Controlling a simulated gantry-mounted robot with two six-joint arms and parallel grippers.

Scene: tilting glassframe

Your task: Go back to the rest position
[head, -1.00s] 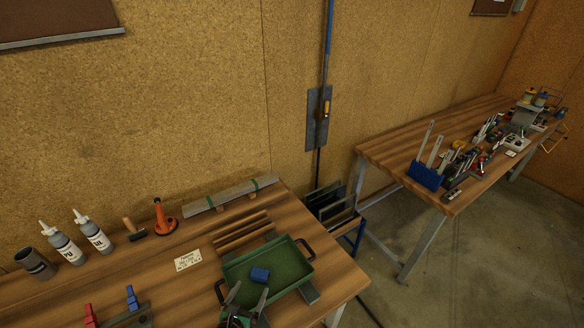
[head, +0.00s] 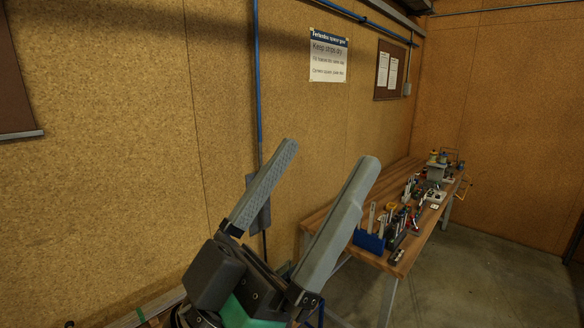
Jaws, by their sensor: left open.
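My left gripper (head: 302,196) is large and close in the head view, raised in front of the wall. Its two grey fingers point up and to the right. My right gripper is not in view. The near workbench (head: 150,305) shows only as a small strip at the bottom edge, mostly out of frame and hidden behind my gripper.
A second wooden bench (head: 318,215) runs along the wall at the right, with a blue tool holder (head: 369,241) and several tools on it. A sign (head: 328,56) and a notice board (head: 392,70) hang on the wall. Open concrete floor (head: 465,275) lies at the lower right.

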